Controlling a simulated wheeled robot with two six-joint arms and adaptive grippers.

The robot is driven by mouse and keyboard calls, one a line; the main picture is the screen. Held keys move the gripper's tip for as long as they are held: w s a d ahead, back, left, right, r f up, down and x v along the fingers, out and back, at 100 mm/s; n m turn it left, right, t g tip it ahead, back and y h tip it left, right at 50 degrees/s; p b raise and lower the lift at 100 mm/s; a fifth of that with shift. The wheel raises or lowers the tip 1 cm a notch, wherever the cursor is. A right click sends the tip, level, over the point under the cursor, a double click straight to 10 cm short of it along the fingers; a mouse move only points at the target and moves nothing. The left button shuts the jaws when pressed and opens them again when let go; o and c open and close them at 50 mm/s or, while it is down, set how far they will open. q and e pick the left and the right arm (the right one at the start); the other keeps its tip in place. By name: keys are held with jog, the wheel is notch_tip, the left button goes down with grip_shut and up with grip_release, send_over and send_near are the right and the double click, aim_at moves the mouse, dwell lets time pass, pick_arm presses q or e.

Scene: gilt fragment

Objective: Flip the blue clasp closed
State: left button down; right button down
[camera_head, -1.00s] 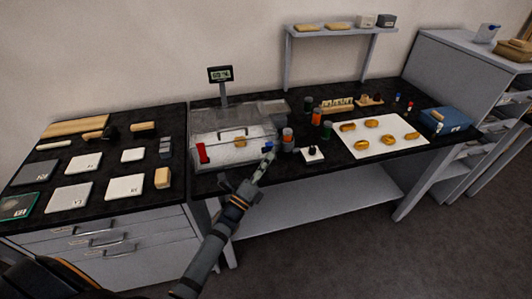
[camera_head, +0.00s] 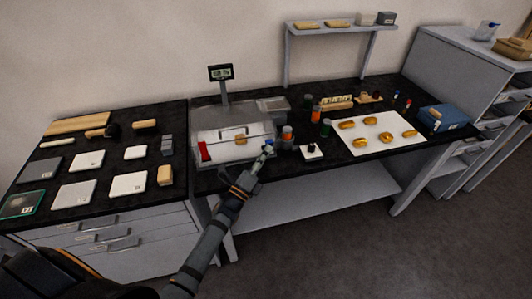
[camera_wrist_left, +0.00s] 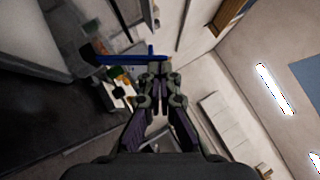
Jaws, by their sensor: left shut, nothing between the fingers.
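A pale case (camera_head: 217,153) with a clear-looking lid stands on the dark bench and has a small tan piece (camera_head: 240,139) within its outline. A red clasp (camera_head: 204,151) is at its left front. The blue clasp (camera_head: 268,144) shows as a small patch at the right front corner; its angle is too small to tell. My left gripper (camera_head: 262,157) is shut and empty, just below and in front of the blue clasp. In the left wrist view a blue bar (camera_wrist_left: 122,60) lies across just beyond the shut fingertips (camera_wrist_left: 155,70); whether they touch is unclear.
Orange-and-dark jars (camera_head: 287,134) stand close right of the clasp, with a small white pad (camera_head: 312,152) beside them. A white mat (camera_head: 368,147) with several golden pieces lies farther right. A display (camera_head: 221,73) rises on a post behind the case.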

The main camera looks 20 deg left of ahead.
pick_arm(q)
jog(key=w+a+r+n+g+p, duration=0.1)
jog(key=p, duration=0.2)
jog(key=w+a+r+n+g+y+p, duration=0.1)
jog(key=n+p, duration=0.1)
jog(key=p, duration=0.2)
jog(key=shift+w+r+y, duration=0.3)
jog(key=shift+w, duration=0.1)
jog(key=shift+r, duration=0.1)
dwell(0.5)
